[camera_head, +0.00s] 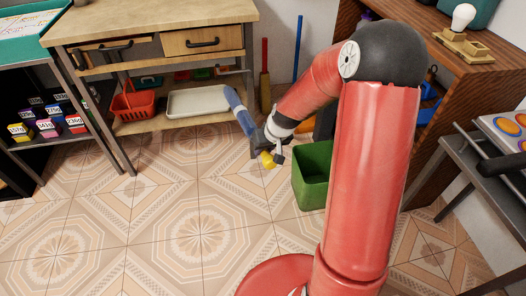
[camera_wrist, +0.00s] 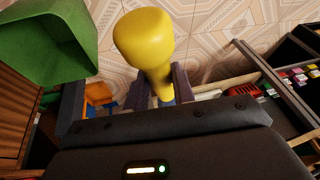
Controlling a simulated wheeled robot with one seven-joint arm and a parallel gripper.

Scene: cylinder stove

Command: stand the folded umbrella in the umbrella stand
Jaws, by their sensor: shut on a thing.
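The folded umbrella has a blue body (camera_head: 241,114) and a yellow handle end (camera_head: 267,160). My gripper (camera_head: 270,148) is shut on it near the yellow end, and the body slants up and left beyond it. In the wrist view the large yellow handle (camera_wrist: 145,40) stands out from between the two fingers of my gripper (camera_wrist: 156,88). The green open-topped bin, which looks like the umbrella stand (camera_head: 313,178), is on the floor just right of my gripper. Its green side also shows at upper left in the wrist view (camera_wrist: 48,38). My arm hides part of it.
A wooden workbench (camera_head: 150,25) stands behind, with a red basket (camera_head: 133,103) and white tray (camera_head: 198,101) on its lower shelf. A wooden cabinet (camera_head: 470,85) is at right. Long-handled red (camera_head: 264,75) and blue (camera_head: 297,65) items lean at the back. Tiled floor at left is clear.

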